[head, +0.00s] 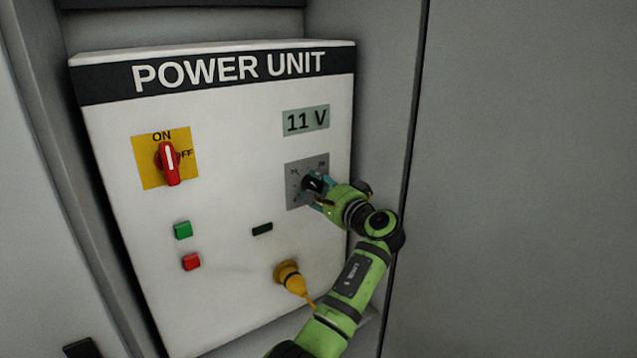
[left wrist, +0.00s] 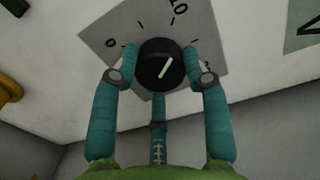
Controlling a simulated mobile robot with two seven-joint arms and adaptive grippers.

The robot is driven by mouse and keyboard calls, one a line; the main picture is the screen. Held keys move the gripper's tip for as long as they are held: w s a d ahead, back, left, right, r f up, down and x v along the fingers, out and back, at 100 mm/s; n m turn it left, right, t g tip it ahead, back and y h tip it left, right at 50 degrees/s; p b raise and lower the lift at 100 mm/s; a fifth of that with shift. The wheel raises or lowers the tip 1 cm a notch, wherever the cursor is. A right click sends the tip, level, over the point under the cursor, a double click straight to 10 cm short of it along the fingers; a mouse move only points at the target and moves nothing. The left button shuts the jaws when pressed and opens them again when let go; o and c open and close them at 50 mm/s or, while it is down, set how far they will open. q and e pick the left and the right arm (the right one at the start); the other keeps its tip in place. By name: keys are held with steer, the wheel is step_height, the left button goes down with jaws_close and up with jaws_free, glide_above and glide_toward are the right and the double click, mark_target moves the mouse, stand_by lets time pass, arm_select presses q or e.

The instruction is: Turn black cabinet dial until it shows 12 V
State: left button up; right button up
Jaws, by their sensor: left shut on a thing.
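The black dial (head: 312,183) sits on a grey scale plate (head: 293,197) on the right of the white power unit (head: 225,180). The display (head: 306,121) above it reads 11 V. My left gripper (head: 318,189) is shut on the dial, partly hiding it and the plate. In the left wrist view the teal fingers press on both sides of the dial (left wrist: 160,66), with a third finger below it. The dial's white pointer line is tilted, and the marks 0 and 10 show on the scale plate (left wrist: 125,33). My right gripper is not in view.
A red switch (head: 169,163) on a yellow plate stands at ON. Green (head: 183,230) and red (head: 192,262) buttons lie below it. A yellow plug (head: 288,276) with a cable sits below the dial, close to my left arm. Grey cabinet walls (head: 375,120) flank the unit.

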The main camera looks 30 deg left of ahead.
arm_select(q)
steer(key=shift+s+a+f+m+p, duration=0.1)
steer(key=shift+f+m+p, duration=0.2)
steer(key=shift+m, duration=0.3)
steer(key=o, duration=1.1)
steer(key=shift+r, duration=0.1)
steer(key=shift+o, duration=0.3)
steer(key=shift+s+a+r, duration=0.1)
steer(key=shift+r, duration=0.05)
steer(key=shift+d, duration=0.25)
steer(key=v, duration=1.1)
steer(key=shift+s+d, duration=0.2)
